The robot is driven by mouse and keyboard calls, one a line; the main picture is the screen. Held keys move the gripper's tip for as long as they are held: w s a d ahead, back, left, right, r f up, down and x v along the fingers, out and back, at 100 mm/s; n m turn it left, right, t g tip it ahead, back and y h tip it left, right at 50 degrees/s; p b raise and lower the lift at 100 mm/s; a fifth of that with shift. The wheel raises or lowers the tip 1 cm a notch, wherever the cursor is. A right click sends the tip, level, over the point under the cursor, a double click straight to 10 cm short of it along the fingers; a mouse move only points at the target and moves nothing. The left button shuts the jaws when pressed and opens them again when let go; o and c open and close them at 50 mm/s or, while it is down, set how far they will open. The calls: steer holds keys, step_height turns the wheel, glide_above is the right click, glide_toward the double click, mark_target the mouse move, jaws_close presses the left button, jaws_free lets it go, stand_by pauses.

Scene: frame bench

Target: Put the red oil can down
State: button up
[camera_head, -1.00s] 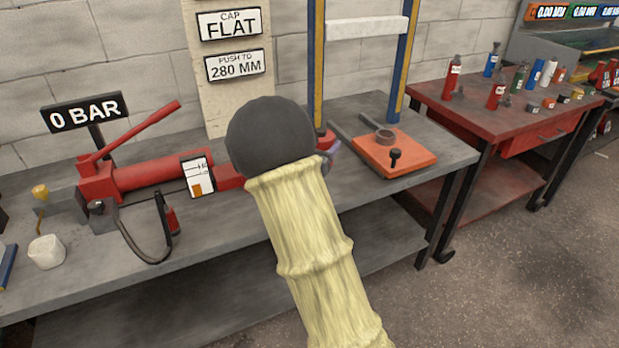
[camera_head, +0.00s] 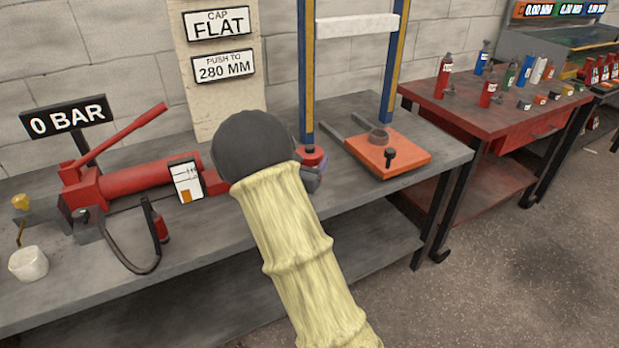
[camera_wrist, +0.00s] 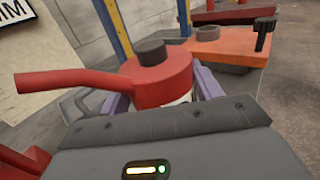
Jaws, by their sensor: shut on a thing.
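The red oil can (camera_wrist: 162,76) fills the middle of the wrist view, with a dark cap on top and a red spout pointing left. My gripper (camera_wrist: 165,100) is shut on it, with a purple finger on each side of the can. In the head view a small part of the can's red top (camera_head: 312,156) shows beside my dark wrist, above the grey bench (camera_head: 205,235). The can looks upright. Its underside is hidden, so I cannot tell whether it touches the bench.
A red pump (camera_head: 140,185) with a hose lies left of my arm. A white cup (camera_head: 28,263) stands at the far left. An orange plate (camera_head: 388,157) with a ring and black knob lies right of the can. Blue and yellow posts (camera_head: 307,75) rise behind. A red table (camera_head: 500,118) holds several bottles.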

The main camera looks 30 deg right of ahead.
steer(key=shift+f, duration=0.2)
steer(key=shift+f+b, duration=0.45)
steer(key=shift+f, duration=1.4)
steer(key=shift+f, duration=0.1)
steer(key=o, duration=1.3)
steer(key=shift+r, duration=0.2)
steer(key=p+v, duration=0.1)
steer(key=v, duration=1.1)
steer(key=shift+s+f+p, duration=0.1)
steer(key=shift+s+p, duration=0.05)
steer(key=shift+p, duration=0.15)
